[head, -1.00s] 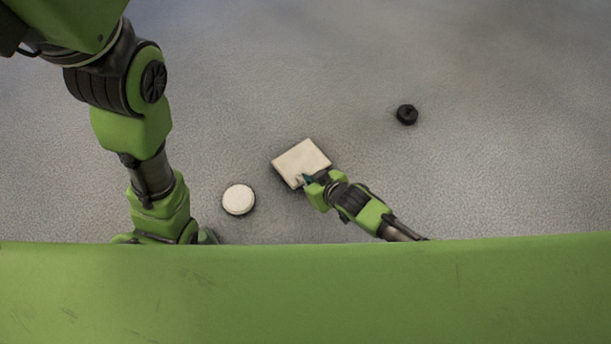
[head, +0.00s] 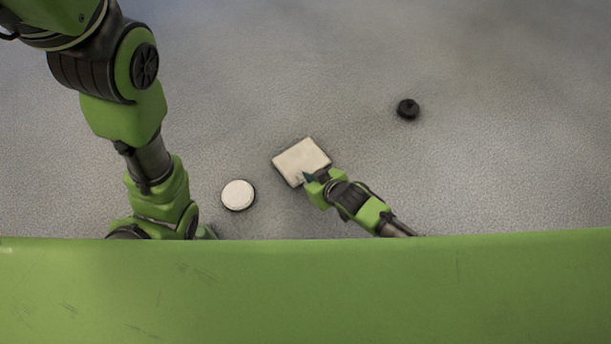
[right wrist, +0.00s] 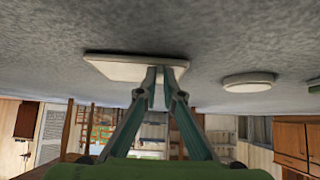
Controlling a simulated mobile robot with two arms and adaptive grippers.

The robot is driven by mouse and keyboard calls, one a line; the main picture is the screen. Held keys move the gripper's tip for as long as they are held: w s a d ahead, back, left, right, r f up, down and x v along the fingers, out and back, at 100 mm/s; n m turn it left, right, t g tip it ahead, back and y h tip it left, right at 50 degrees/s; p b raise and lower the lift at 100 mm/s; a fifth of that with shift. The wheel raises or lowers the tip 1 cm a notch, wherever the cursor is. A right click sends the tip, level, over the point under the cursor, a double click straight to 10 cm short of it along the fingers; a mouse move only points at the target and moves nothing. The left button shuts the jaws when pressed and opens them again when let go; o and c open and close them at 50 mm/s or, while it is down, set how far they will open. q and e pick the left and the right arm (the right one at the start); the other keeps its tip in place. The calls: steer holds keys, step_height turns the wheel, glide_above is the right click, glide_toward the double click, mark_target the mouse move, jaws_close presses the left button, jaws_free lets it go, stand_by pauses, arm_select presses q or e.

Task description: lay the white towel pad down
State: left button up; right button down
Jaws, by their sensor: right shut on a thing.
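The white towel pad (head: 301,160) is a flat, pale square in the middle of the head view. It also shows in the right wrist view (right wrist: 118,69), lying flat along the grey floor; I cannot tell whether a small gap is left beneath it. My right gripper (head: 308,178) is shut on the pad's near right edge. In the right wrist view its two fingers (right wrist: 161,82) come together at that edge. My left arm comes down at the left, and its gripper is hidden behind my green body.
A round white thing with a dark rim (head: 238,194) lies left of the pad, apart from it; it shows in the right wrist view too (right wrist: 249,82). A small round black thing (head: 408,109) stands farther off to the right. The grey floor beyond the pad is clear.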

steer(key=shift+f, duration=0.2)
steer(key=c, duration=2.1)
jaws_free()
steer(key=v, duration=1.2)
